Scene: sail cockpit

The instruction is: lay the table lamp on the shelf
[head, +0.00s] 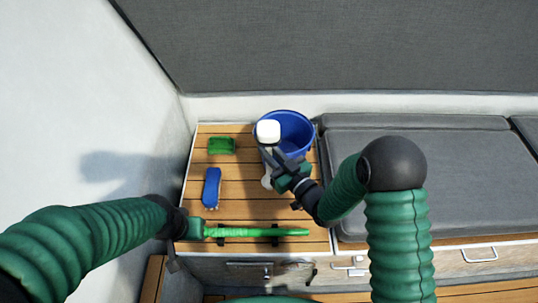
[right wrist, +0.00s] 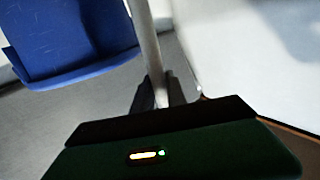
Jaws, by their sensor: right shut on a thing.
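The table lamp has a white head (head: 268,130), seen in front of the blue bucket in the head view. A pale round part (head: 267,182), probably its base, shows below, over the wooden slats. My right gripper (head: 272,157) is shut on the lamp's thin stem. In the right wrist view the pale stem (right wrist: 146,40) runs between the dark fingers (right wrist: 152,93). The slatted wooden shelf (head: 240,186) lies under the lamp; I cannot tell whether the lamp touches it. My left gripper (head: 172,262) hangs at the shelf's front left corner; its jaws are unclear.
On the shelf are a blue bucket (head: 299,130) at the back right, a green block-like thing (head: 221,145), a blue brush (head: 211,187) and a long green bar (head: 260,232) along the front edge. Grey cushions (head: 440,180) lie right. Bare slats show in the middle left.

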